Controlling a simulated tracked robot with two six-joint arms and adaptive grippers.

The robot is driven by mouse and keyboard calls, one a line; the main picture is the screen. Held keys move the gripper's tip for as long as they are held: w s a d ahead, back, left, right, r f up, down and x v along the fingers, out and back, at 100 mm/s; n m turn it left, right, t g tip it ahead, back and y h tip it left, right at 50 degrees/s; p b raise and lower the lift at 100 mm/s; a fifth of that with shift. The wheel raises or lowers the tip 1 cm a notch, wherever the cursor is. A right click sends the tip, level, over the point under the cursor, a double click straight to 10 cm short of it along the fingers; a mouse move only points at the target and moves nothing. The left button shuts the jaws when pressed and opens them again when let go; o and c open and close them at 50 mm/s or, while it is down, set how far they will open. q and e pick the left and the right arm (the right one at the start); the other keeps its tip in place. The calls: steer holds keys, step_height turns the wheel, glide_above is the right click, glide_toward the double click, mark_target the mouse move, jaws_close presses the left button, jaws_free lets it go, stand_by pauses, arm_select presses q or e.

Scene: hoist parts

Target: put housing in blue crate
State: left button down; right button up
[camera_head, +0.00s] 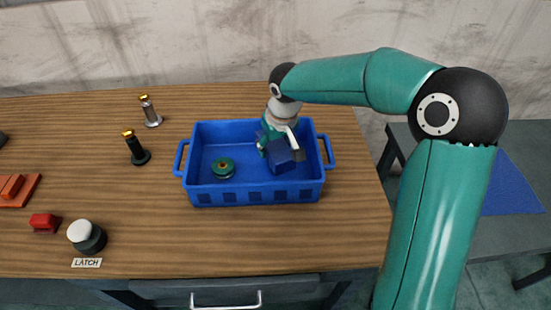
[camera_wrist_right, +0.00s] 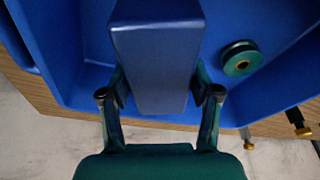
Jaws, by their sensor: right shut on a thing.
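The housing is a dark blue block (camera_head: 283,158) inside the blue crate (camera_head: 257,196), in its right half. In the right wrist view the block (camera_wrist_right: 157,60) stands between the two fingers. My right gripper (camera_head: 278,146) reaches down into the crate from the back and is shut on the block; the fingers also show in the right wrist view (camera_wrist_right: 160,92). Whether the block touches the crate floor I cannot tell. My left gripper is in neither view.
A green pulley-like wheel (camera_head: 223,168) lies in the crate's left half. Two posts, one silver (camera_head: 150,112) and one black (camera_head: 136,148), stand left of the crate. A red block (camera_head: 44,223), a white-topped button (camera_head: 86,236) and a LATCH label (camera_head: 87,263) are at front left.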

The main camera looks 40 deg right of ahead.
mark_target(278, 148)
steer(key=shift+f, duration=2.6)
steer(key=shift+f, duration=0.1)
steer(key=o, duration=1.1)
steer(key=shift+c, duration=0.2)
steer(key=v, duration=1.1)
steer(key=shift+s+r, duration=0.25)
steer(key=shift+r, duration=0.3)
